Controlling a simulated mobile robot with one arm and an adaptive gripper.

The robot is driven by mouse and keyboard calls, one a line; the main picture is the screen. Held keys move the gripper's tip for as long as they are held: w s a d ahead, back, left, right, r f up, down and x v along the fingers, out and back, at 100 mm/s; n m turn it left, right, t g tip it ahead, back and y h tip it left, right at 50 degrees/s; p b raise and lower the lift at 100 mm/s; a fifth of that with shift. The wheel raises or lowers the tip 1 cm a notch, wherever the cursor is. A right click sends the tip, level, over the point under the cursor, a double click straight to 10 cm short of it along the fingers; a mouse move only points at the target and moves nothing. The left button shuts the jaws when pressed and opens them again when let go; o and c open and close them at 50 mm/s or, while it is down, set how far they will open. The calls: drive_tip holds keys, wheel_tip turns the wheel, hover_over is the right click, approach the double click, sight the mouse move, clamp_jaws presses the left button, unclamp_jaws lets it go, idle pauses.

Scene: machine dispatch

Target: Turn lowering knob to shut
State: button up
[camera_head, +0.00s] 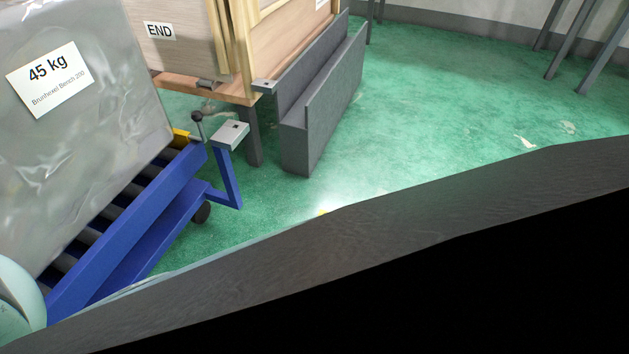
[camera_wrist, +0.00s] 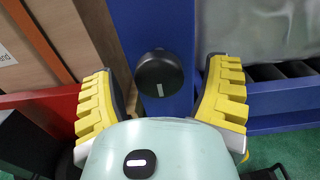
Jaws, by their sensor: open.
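A round black knob (camera_wrist: 160,73) with a short white mark near its lower edge sits on a blue panel (camera_wrist: 150,25) in the wrist view. My gripper (camera_wrist: 163,68) is open, with one yellow ribbed finger to the left of the knob and one to the right. There is a visible gap on both sides of the knob, and the fingers look clear of it. How far the knob stands from the fingertips in depth is hard to tell. I cannot make out this knob in the head view.
In the head view, a blue roller cart (camera_head: 135,225) carries a grey wrapped load (camera_head: 85,130) labelled 45 kg. A small black-balled lever (camera_head: 197,117) stands at its end. A wooden crate (camera_head: 185,40) is behind. Green floor (camera_head: 430,110) is open to the right.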

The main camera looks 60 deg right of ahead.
drive_tip(key=shift+w, duration=0.4)
drive_tip(key=shift+s, duration=0.1)
drive_tip(key=c, duration=1.2)
